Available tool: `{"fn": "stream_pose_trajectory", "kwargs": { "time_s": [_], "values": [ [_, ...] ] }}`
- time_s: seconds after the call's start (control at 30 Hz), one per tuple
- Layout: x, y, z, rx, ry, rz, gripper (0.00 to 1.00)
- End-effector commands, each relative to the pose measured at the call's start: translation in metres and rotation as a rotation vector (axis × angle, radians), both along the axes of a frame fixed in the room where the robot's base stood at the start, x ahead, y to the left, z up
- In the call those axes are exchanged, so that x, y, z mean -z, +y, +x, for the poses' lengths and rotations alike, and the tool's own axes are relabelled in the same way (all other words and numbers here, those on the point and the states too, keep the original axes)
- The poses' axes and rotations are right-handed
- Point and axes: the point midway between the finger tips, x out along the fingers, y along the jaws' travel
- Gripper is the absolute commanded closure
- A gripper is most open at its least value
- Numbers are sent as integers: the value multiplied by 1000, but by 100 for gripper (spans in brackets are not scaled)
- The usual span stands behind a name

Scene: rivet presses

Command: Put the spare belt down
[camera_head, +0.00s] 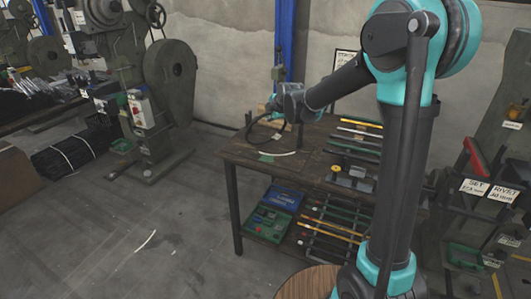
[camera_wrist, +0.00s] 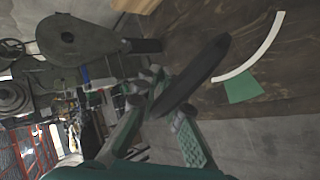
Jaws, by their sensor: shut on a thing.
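The spare belt is a black curved band (camera_wrist: 205,72), held up in front of my gripper (camera_wrist: 158,106) in the wrist view. My gripper is shut on the belt, with a finger on either side of it. In the head view the belt (camera_head: 250,131) hangs as a dark loop from my gripper (camera_head: 274,107), over the back left part of the wooden table (camera_head: 238,149). I cannot tell whether its lower edge touches the tabletop.
A white curved strip (camera_head: 280,154) and a green patch (camera_head: 266,159) lie on the tabletop near the belt. Several bars (camera_head: 358,131) lie to the right. A blue and green case (camera_head: 272,218) sits on the lower shelf. A green press (camera_head: 168,85) stands left.

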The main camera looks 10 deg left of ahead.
Motion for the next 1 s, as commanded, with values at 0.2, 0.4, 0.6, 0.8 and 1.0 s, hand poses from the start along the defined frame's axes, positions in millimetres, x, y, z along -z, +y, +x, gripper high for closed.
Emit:
{"fn": "stream_pose_trajectory", "kwargs": {
  "time_s": [0.2,0.4,0.6,0.8,1.0],
  "values": [
    [3,0,0,0,0,0,100],
    [3,0,0,0,0,0,84],
    [3,0,0,0,0,0,77],
    [0,-1,-2,0,0,0,77],
    [-13,-8,-16,0,0,0,77]
  ]
}}
